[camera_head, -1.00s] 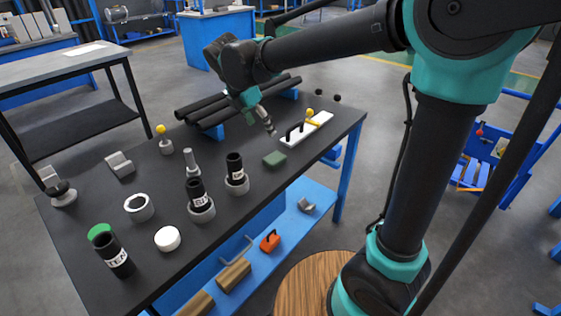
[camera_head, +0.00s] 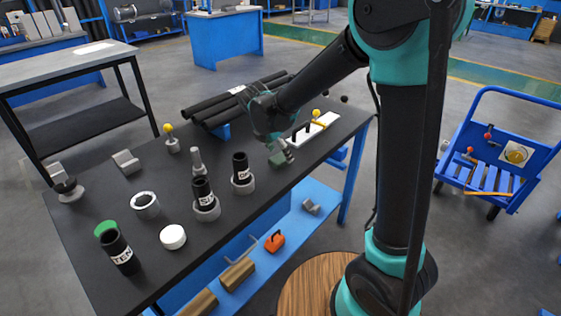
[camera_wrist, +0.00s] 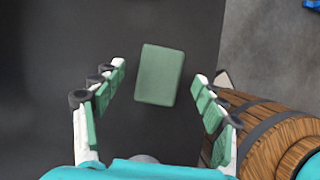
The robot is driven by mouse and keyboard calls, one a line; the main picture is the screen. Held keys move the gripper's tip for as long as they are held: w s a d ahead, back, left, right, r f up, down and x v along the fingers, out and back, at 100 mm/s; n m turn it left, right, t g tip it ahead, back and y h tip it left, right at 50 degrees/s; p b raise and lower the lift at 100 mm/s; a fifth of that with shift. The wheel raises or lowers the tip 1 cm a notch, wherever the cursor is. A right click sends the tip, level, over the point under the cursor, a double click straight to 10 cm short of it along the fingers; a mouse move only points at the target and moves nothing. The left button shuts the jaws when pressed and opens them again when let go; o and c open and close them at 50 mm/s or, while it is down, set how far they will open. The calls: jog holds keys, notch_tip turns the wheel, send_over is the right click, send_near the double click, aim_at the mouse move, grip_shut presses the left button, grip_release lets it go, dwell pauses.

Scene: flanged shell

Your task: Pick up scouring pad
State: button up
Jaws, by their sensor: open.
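The scouring pad (camera_wrist: 160,75) is a flat green rectangular block lying on the black tabletop (camera_wrist: 60,40). In the wrist view it lies between and a little beyond my open fingers, slightly tilted, touching neither. My gripper (camera_wrist: 160,83) is open and empty, with green finger pads on both sides. In the head view my gripper (camera_head: 287,152) hangs over the pad (camera_head: 277,159), near the table's front edge, and partly hides it.
A white plate with a dark handle and yellow knob (camera_head: 316,127) stands just behind the pad. Black-topped cups (camera_head: 241,175) stand to the left. Black pipes (camera_head: 240,100) lie at the back. A wooden barrel (camera_wrist: 265,135) stands beside the table.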

aim_at(281, 157)
jog(key=shift+x, duration=0.95)
jog(key=c, duration=1.3)
jog(key=shift+o, duration=0.2)
jog(key=shift+r, duration=0.1)
notch_tip(281, 157, up, 20)
